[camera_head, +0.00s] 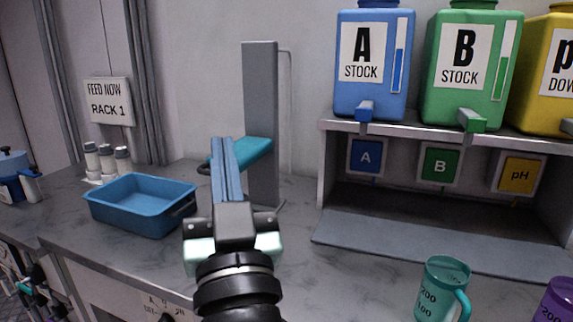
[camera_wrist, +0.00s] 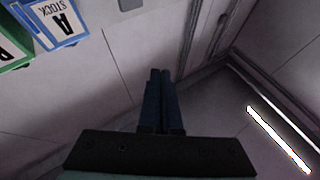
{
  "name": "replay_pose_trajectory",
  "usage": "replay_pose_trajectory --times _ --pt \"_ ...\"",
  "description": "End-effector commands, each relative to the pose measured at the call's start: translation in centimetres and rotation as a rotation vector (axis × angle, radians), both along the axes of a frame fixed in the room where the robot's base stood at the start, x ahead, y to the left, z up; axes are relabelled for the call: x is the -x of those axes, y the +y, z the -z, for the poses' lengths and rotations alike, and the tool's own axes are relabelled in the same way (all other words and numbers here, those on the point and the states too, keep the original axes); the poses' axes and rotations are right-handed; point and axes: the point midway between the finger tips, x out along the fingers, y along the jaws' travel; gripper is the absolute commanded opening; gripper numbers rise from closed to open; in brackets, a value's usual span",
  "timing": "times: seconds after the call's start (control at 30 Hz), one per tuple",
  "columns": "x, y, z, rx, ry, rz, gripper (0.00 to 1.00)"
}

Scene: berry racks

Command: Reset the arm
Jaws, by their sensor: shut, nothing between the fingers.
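My gripper (camera_head: 222,143) is in the middle of the head view, raised above the counter and pointing away toward the back wall. Its two blue fingers lie side by side, shut and empty. In the wrist view my gripper (camera_wrist: 160,74) also shows its fingers together, with only wall and ceiling beyond them. Behind the fingers in the head view, a grey upright post (camera_head: 262,95) with a teal lever (camera_head: 256,150) stands on the counter. My fingers overlap part of the lever in the picture; I cannot tell whether they touch it.
A blue tub (camera_head: 135,212) stands left on the grey counter (camera_head: 330,284). Blue A (camera_head: 375,100) and green B (camera_head: 470,105) stock tanks and a yellow tank (camera_head: 548,105) stand on a shelf at right. A teal jug (camera_head: 436,285) and purple jug (camera_head: 557,305) stand at front right.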

Motion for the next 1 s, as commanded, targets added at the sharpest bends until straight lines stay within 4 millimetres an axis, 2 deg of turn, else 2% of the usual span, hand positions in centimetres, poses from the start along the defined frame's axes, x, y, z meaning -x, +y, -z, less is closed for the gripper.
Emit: replay_pose_trajectory --times 0.03,0.1,0.17,0.23,0.27,0.3,0.7,0.83,1.0 --pt "2.0 -1.5 -3.8 0.012 -0.079 0.055 0.0" --pt "4.8 -3.4 -8.0 0.024 -0.17 0.135 0.0" --pt "7.7 -5.1 -11.1 0.027 -0.247 0.206 0.0" --pt "11.5 -7.0 -14.5 0.022 -0.337 0.293 0.0" --pt "11.8 -7.3 -16.3 0.02 -0.343 0.304 0.0" --pt "11.2 -7.1 -18.0 0.022 -0.327 0.294 0.0" --pt "11.0 -6.9 -30.3 0.023 -0.321 0.289 0.0" --pt "10.9 -6.9 -33.4 0.024 -0.321 0.288 0.0" --pt "10.9 -6.9 -35.5 0.024 -0.32 0.288 0.0"
